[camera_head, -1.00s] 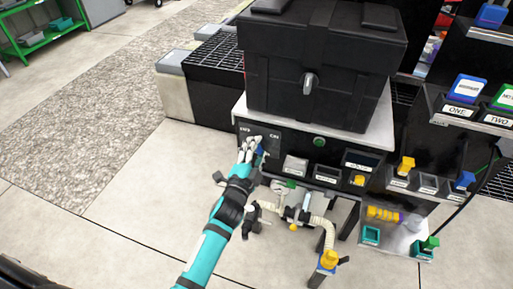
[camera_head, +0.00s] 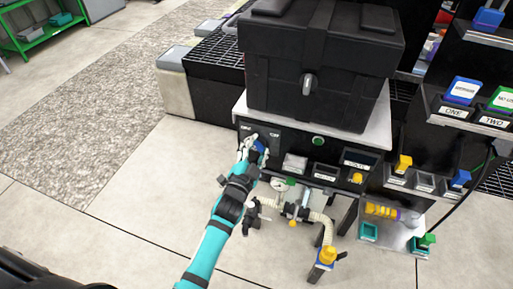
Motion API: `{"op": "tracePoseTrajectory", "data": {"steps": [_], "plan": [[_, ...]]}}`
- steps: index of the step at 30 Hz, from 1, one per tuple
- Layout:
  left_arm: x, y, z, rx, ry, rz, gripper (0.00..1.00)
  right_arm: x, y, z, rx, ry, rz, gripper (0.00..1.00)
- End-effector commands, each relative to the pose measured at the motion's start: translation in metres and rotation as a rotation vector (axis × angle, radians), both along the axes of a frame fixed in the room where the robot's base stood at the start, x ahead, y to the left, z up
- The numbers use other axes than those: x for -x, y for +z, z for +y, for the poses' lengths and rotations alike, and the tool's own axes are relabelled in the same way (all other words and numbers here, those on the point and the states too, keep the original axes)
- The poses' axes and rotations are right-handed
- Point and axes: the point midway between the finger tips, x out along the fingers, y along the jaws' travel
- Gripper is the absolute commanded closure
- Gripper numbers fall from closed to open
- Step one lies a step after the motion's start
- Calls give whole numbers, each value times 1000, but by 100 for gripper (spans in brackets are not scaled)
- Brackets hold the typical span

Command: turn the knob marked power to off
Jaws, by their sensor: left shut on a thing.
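The black control panel (camera_head: 243,141) is on the front of the grey-topped stand, below the large black box. A blue knob (camera_head: 261,147) sits at the panel's left, with small white labels above it to left and right, too small to read surely. My left gripper (camera_head: 257,148) reaches up from the bottom, with its pale fingers on either side of the knob, shut on it. The fingers hide part of the knob, and its exact pointing is unclear. My right gripper is not in view.
The black box (camera_head: 330,80) with a latch stands above the panel. A green button (camera_head: 318,141) is right of the knob. Pale hoses and a gauge (camera_head: 278,184) are below, close to my left arm. The floor left of the arm is clear.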

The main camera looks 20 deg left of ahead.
Motion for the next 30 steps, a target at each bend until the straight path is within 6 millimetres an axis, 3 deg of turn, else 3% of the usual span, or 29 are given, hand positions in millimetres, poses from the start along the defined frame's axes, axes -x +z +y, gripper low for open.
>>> {"op": "tracePoseTrajectory", "data": {"steps": [4,5,10,20,23,30], "plan": [[1,-2,0,5,0,6,88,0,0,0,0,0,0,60],[1,-2,0,6,0,6,54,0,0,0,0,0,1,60],[0,-2,0,4,0,4,33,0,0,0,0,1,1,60],[5,-1,0,1,0,1,33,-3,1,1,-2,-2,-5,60],[17,-2,0,1,0,3,33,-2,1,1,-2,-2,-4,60],[68,-3,2,2,1,6,33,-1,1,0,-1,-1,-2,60]]}}
